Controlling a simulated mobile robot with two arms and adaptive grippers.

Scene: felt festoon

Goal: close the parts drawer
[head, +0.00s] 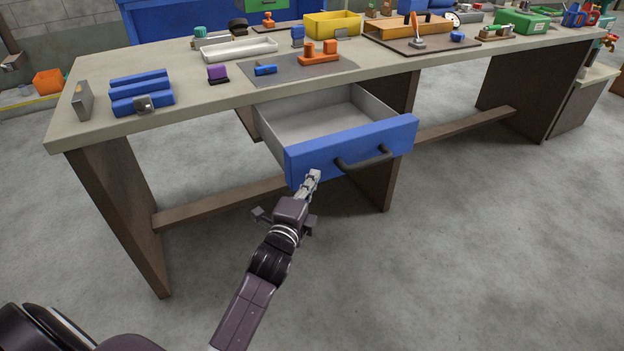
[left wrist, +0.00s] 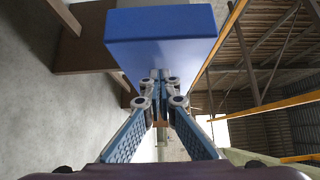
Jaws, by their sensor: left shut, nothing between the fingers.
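The parts drawer (head: 305,155) has a blue front, a grey inside and a dark bar handle (head: 364,160). It hangs open under the workbench, pulled out toward me, and looks empty. My left gripper (head: 314,176) is shut and empty, at the lower left part of the drawer front, left of the handle. In the left wrist view the closed fingertips (left wrist: 160,76) overlap the lower edge of the blue drawer front (left wrist: 160,35). I cannot tell whether they touch it. My right gripper is not in view.
The workbench top (head: 215,98) carries blue blocks (head: 140,90), a white tray (head: 238,49), a yellow bin (head: 332,24) and an orange part (head: 319,56). A bench leg panel (head: 120,210) stands left and a low crossbar (head: 220,203) runs below. The floor in front is clear.

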